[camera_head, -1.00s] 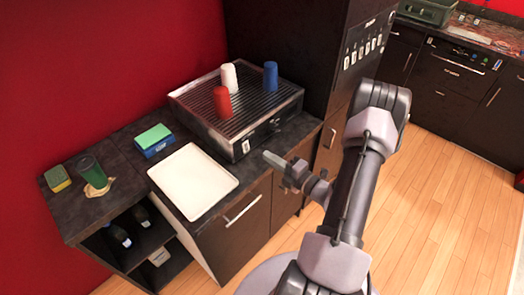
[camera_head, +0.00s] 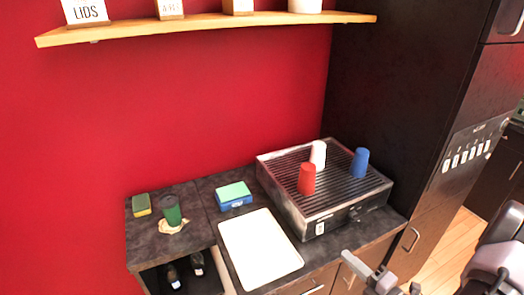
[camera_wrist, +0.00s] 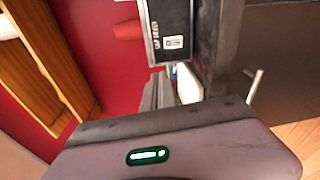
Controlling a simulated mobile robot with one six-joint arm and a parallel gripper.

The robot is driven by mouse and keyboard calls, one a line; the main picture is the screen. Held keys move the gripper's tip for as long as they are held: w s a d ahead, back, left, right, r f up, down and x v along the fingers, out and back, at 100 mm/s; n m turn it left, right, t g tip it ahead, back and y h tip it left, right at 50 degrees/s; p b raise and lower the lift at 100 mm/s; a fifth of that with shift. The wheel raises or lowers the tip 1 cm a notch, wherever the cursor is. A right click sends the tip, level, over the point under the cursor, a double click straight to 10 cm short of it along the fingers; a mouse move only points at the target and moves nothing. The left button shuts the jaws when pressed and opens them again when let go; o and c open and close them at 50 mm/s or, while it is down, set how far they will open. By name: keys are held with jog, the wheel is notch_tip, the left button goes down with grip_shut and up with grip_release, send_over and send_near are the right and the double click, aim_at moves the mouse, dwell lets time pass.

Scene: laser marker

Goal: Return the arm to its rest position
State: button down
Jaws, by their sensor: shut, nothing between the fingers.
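My gripper (camera_head: 350,261) shows at the bottom right of the head view, in front of the counter's front edge. It is shut and empty. My arm reaches in from the bottom right corner, and most of it is cut off by the frame. In the wrist view, the gripper's fingers (camera_wrist: 157,92) point toward the counter, and a red cup (camera_wrist: 128,30) shows beyond them at the top, beside the machine's dark front.
The ribbed machine (camera_head: 283,207) bears a red cup (camera_head: 307,179), a white cup (camera_head: 318,154) and a blue cup (camera_head: 359,163). A white tray (camera_head: 260,250), sponge box (camera_head: 234,196) and green cup (camera_head: 172,210) sit left. A wooden shelf (camera_head: 215,24) is above.

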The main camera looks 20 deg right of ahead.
jog(key=a+r+n+g+y+b, duration=0.1)
jog(key=a+r+n+g+y, duration=0.2)
jog(key=a+n, duration=0.45)
jog(key=a+r+n+g+y+b, duration=0.2)
jog(key=a+n+g, duration=0.3)
jog(key=a+n, duration=0.25)
jog(key=a+r+n+g+y+b, duration=0.1)
jog(key=a+r+n+g+y, duration=0.2)
jog(key=a+n, duration=0.45)
jog(key=s+a+r+n+h+b, duration=0.2)
jog(key=s+a+n+h, duration=0.1)
jog(key=n, duration=0.9)
jog(key=s+a+r+n+h+b, duration=0.2)
jog(key=s+n+h, duration=0.3)
jog(key=n, duration=0.7)
jog(key=shift+s+a+r+h, duration=0.4)
jog(key=shift+a+r+h, duration=0.4)
jog(key=shift+a, duration=0.1)
jog(key=shift+d, duration=0.1)
